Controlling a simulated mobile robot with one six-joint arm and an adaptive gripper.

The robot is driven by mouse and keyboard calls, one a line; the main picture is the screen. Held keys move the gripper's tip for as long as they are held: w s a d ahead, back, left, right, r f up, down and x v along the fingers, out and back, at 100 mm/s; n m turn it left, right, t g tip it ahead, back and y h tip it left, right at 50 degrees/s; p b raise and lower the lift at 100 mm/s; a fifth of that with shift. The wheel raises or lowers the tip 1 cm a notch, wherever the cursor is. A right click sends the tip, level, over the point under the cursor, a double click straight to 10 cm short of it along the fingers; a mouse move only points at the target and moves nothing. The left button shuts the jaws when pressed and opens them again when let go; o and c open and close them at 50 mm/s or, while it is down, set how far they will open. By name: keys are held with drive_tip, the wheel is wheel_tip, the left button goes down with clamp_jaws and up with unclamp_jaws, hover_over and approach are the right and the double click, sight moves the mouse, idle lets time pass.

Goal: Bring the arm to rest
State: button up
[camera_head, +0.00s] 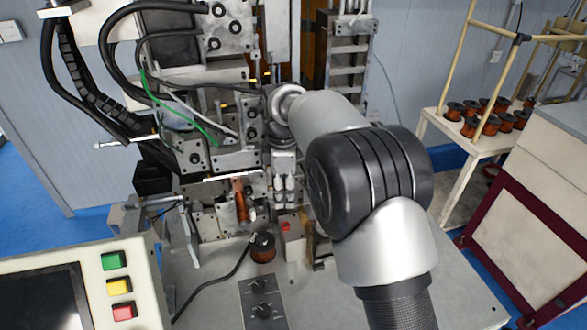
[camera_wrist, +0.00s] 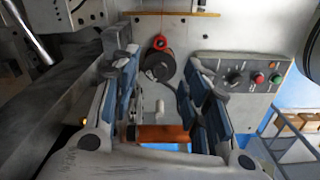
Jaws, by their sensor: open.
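My gripper (camera_wrist: 165,85) shows in the wrist view with its two blue-padded fingers spread well apart, open. Nothing is clamped between the pads. A copper-coloured coil (camera_wrist: 163,133) shows low in the gap between the fingers, and I cannot tell how far it is from them. In the head view my arm reaches from the lower right to the coil winder (camera_head: 205,120). My gripper cannot be made out clearly there, among the machine parts. An upright copper coil (camera_head: 240,200) shows on the machine, left of my arm.
A dark-topped copper spool (camera_head: 262,247) stands on the machine's grey bench, near a knob panel (camera_head: 262,300). A control console (camera_head: 85,290) with coloured buttons is at lower left. A table (camera_head: 475,140) with several copper spools is at right, behind a cabinet (camera_head: 545,190).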

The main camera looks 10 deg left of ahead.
drive_tip(key=s+d+r+m+t+b, duration=0.1)
drive_tip(key=s+d+r+m+b, duration=0.2)
drive_tip(key=s+d+r+m, duration=0.45)
drive_tip(key=s+d+r+m+t+b, duration=0.1)
drive_tip(key=s+d+r+m+b, duration=0.3)
drive_tip(key=d, duration=0.6)
drive_tip(key=s+d+f+m+t+b, duration=0.1)
drive_tip(key=s+d+f+m, duration=0.3)
drive_tip(key=s, duration=0.6)
drive_tip(key=s+d+f+m+t+b, duration=0.1)
drive_tip(key=s+d+f+m, duration=0.4)
drive_tip(key=s, duration=0.5)
drive_tip(key=shift+s+d+f+t, duration=0.2)
drive_tip(key=shift+d+f+t, duration=0.1)
drive_tip(key=shift+f, duration=0.25)
drive_tip(key=shift+c, duration=1)
drive_tip(key=shift+a, duration=0.15)
